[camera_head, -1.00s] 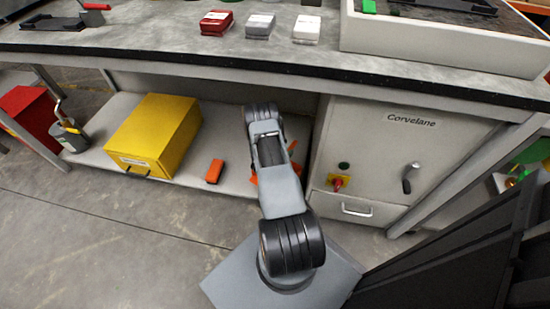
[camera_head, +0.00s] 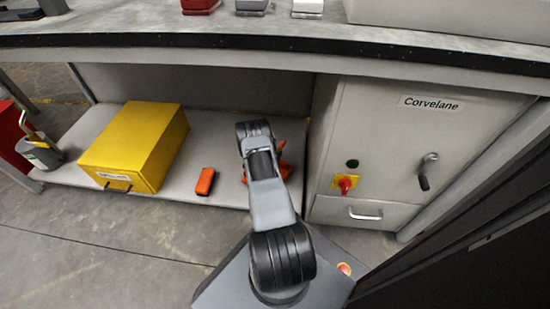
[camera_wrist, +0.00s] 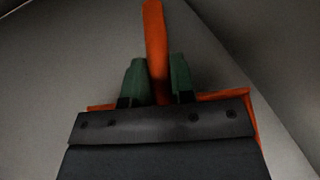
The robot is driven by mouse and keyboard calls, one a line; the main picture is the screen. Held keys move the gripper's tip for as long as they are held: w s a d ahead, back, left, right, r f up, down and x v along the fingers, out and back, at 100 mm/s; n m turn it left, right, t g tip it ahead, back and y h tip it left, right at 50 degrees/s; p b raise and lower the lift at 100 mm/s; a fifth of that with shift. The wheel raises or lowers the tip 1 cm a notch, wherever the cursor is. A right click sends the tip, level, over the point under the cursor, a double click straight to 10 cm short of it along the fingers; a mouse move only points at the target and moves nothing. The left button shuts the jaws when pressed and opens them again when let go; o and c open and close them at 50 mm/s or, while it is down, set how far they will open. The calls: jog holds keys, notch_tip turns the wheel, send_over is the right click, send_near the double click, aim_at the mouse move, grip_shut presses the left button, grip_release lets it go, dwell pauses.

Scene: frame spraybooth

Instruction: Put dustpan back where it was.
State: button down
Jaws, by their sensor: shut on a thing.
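The orange dustpan (camera_wrist: 154,35) shows in the wrist view, its handle running up between the two green fingers and its wider body spreading out behind my gripper. My gripper (camera_wrist: 158,75) is shut on the handle. In the head view, my arm covers most of the dustpan; small orange parts (camera_head: 284,170) show to the right of the arm, over the lower shelf (camera_head: 222,150). The gripper itself is hidden there. Whether the dustpan touches the shelf cannot be told.
On the shelf are a yellow box (camera_head: 140,140), a small orange object (camera_head: 205,181) and a grey container (camera_head: 38,152). A grey cabinet (camera_head: 400,140) stands right of the arm. The worktop (camera_head: 200,38) overhangs the shelf. Bare shelf lies beside the orange object.

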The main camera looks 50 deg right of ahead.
jog(key=shift+f, duration=0.9)
jog(key=c, duration=1)
grip_release()
jog(key=shift+o, duration=0.2)
jog(key=shift+a+r, duration=0.1)
